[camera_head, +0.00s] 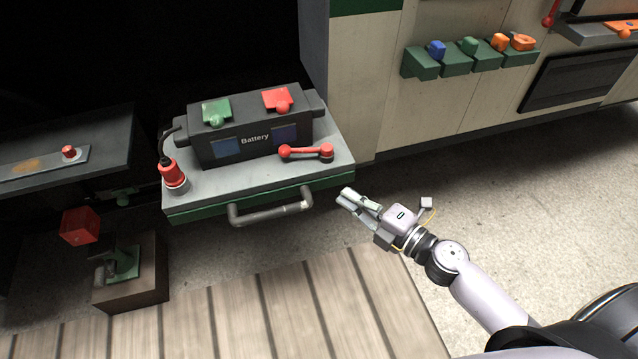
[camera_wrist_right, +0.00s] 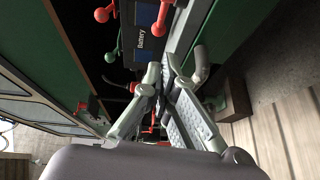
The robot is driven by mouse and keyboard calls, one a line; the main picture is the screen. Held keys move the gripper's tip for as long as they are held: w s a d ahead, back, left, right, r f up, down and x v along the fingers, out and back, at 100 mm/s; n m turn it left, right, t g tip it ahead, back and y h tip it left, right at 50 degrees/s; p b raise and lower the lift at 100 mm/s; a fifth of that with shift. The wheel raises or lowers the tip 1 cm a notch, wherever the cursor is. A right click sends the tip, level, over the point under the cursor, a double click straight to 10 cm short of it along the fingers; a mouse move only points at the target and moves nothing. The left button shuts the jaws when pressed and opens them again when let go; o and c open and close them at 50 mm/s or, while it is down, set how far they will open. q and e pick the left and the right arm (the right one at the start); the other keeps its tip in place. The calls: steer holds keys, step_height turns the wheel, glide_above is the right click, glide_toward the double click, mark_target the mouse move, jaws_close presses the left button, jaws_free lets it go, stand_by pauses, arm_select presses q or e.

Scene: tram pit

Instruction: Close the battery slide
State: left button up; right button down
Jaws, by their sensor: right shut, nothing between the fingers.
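The battery slide (camera_head: 205,200) is a grey tray with a green front edge, standing out from the dark opening behind it. A black battery (camera_head: 250,154) with a green and a red terminal sits on it. The slide's grey bar handle (camera_head: 270,214) is on its front. My right gripper (camera_head: 347,198) is shut and empty, just right of the handle near the slide's front right corner. In the right wrist view my right gripper's fingers (camera_wrist_right: 162,76) come together, with the handle (camera_wrist_right: 202,62) beside them and the battery (camera_wrist_right: 145,32) beyond. My left gripper is not in view.
A red lever (camera_head: 308,152) and a red plug in a socket (camera_head: 173,176) are on the slide. Wooden planks (camera_head: 240,315) lie in front; grey floor is clear at right.

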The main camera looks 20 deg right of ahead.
steer(key=p, duration=0.2)
glide_toward(297, 150)
steer(key=a, duration=0.3)
steer(key=shift+w+a+r, duration=0.1)
steer(key=shift+w+r, duration=0.1)
steer(key=shift+w+d+f+b, duration=0.2)
steer(key=shift+w+b, duration=0.1)
steer(key=shift+w, duration=0.25)
steer(key=shift+w+d+f+b, duration=0.1)
steer(key=shift+w+d+b, duration=0.15)
steer(key=shift+w, duration=0.35)
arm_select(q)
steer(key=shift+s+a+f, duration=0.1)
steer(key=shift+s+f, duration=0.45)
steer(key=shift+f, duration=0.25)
arm_select(e)
steer(key=shift+w, duration=0.55)
steer(key=shift+d, duration=0.1)
